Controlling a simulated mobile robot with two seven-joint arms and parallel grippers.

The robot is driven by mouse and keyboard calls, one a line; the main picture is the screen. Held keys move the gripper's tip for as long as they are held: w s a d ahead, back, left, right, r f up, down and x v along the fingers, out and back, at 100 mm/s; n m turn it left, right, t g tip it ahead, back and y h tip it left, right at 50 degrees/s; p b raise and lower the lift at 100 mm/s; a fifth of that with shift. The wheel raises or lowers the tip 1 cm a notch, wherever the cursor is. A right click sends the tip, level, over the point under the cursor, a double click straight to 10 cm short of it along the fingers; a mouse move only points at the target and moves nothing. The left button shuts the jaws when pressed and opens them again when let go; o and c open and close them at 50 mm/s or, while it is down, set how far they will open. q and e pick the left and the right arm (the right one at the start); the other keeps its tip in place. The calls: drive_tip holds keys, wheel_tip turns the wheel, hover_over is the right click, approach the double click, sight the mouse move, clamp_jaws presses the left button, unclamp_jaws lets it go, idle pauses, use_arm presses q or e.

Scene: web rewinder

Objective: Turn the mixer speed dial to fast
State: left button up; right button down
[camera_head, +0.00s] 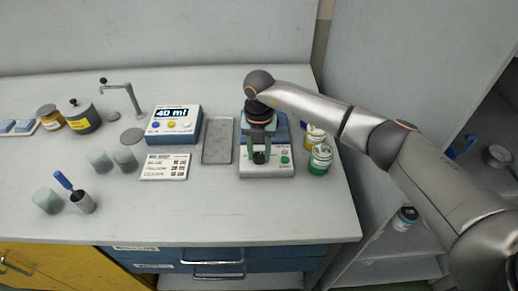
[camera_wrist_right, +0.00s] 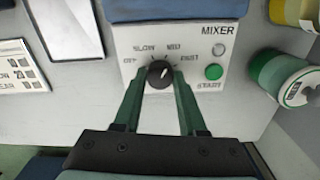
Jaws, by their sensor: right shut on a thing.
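The mixer (camera_head: 267,170) is a white and blue unit at the right of the bench. Its black speed dial (camera_wrist_right: 160,75) sits on the front panel, with printed labels in an arc above it in the right wrist view. A white mark on the dial points up and right in that view, towards the right-hand labels; the exact setting is hard to read. My right gripper (camera_wrist_right: 161,82) reaches down with its green fingers on either side of the dial, shut on it. The dial also shows in the head view (camera_head: 259,158). My left gripper is not in view.
A green start button (camera_wrist_right: 214,72) is close right of the dial.

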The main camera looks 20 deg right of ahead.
sight(259, 156)
drive_tip(key=m+p, duration=0.1)
drive_tip(key=m, duration=0.3)
drive_tip(key=shift+r+p, duration=0.15)
drive_tip(key=shift+p, duration=0.2)
drive_tip(key=shift+m+p, duration=0.55)
drive_tip(key=shift+m, duration=1.05)
drive_tip(key=shift+c, duration=2.3)
unclamp_jaws()
wheel_tip(259, 156, up, 12)
drive_tip(key=shift+r+b, duration=0.15)
drive_tip(key=shift+b, duration=0.3)
drive_tip(key=shift+s, duration=0.1)
